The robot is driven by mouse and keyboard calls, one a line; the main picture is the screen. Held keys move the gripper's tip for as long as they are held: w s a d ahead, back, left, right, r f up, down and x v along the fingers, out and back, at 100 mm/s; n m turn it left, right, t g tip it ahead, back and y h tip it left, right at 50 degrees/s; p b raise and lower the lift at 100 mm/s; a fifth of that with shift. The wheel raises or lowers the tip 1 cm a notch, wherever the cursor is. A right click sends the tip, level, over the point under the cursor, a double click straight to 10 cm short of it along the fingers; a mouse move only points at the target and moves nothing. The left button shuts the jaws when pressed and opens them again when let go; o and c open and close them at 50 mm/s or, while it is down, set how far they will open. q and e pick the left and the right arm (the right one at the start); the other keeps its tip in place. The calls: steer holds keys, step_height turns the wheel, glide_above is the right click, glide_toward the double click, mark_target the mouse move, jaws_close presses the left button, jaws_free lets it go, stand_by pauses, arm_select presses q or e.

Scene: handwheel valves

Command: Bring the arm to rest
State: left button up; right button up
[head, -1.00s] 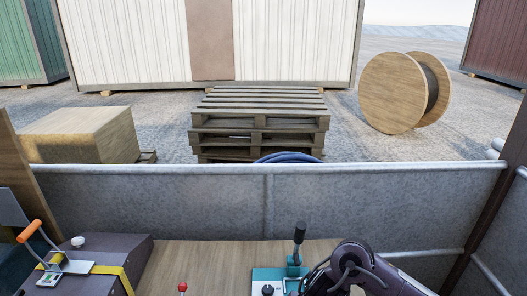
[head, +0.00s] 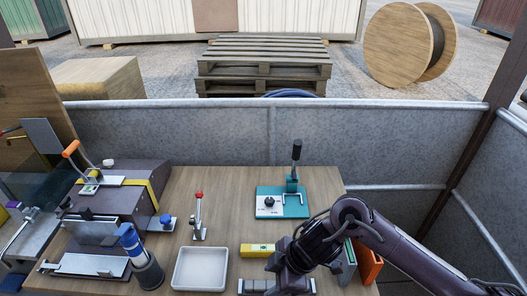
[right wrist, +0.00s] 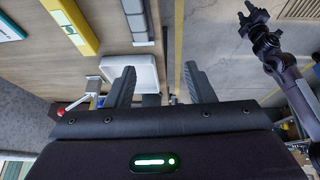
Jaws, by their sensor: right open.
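My right arm comes in from the right in the head view, and its gripper (head: 288,278) is low over the near part of the wooden table (head: 235,190). In the right wrist view the two fingers of the right gripper (right wrist: 160,74) stand wide apart with nothing between them. The white tray (right wrist: 134,72) shows behind the left finger. In the head view this tray (head: 200,268) lies left of the gripper. Another dark arm with a gripper (right wrist: 258,25), probably my left, shows at the upper right of the wrist view. It is outside the head view.
A teal base with a black-handled lever (head: 295,188) stands behind the right gripper. A yellow block (head: 257,250) and a red-knobbed lever (head: 198,215) are nearby. A grey metal fence (head: 200,135) closes the table's far side.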

steer(key=w+a+r+m+t+y, duration=0.1)
steer(key=w+a+r+m+t, duration=0.1)
steer(key=a+r+m+t, duration=0.35)
steer(key=s+d+f+m+g+h, duration=0.1)
steer(key=s+d+f+m+h, duration=0.15)
steer(key=s+d+m, duration=0.65)
steer(key=s+d+f+m+g+h, duration=0.2)
steer(key=s+d+h, duration=0.15)
steer(key=d, duration=1.05)
step_height(320, 180, down, 31)
steer(key=s+g, duration=0.1)
steer(key=s, duration=0.1)
steer(key=s+d+f+g+b, duration=0.1)
steer(key=s+d+f, duration=0.2)
steer(key=s+f, duration=1.5)
steer(key=shift+s+d+n, duration=0.2)
steer(key=shift+s+n, duration=0.1)
steer(key=shift+n, duration=0.15)
